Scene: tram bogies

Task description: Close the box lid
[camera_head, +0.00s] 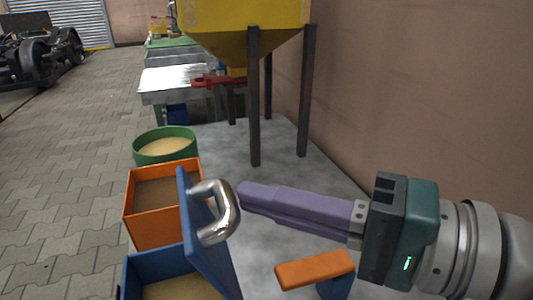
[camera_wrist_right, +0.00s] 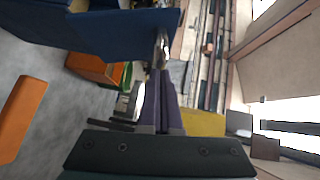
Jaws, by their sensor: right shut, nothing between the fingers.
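A blue box (camera_head: 128,277) holding sand-coloured material stands at the bottom left of the head view. Its blue lid (camera_head: 206,250) stands open, raised steeply on the box's right side. A silver curved handle (camera_head: 228,212) sits on the lid. My right gripper (camera_head: 243,193) has purple fingers, shut and empty, with their tips just right of the handle. I cannot tell whether they touch it. In the wrist view the shut fingertips (camera_wrist_right: 163,72) point at the handle (camera_wrist_right: 162,48) and the blue lid (camera_wrist_right: 125,35). My left gripper is not in view.
An orange open box (camera_head: 152,224) and a round green tub (camera_head: 168,136) stand behind the blue box. An orange bar (camera_head: 314,270) on a blue piece lies below my right arm. A yellow hopper (camera_head: 245,20) on dark legs stands behind. Paved floor (camera_head: 65,190) is clear at left.

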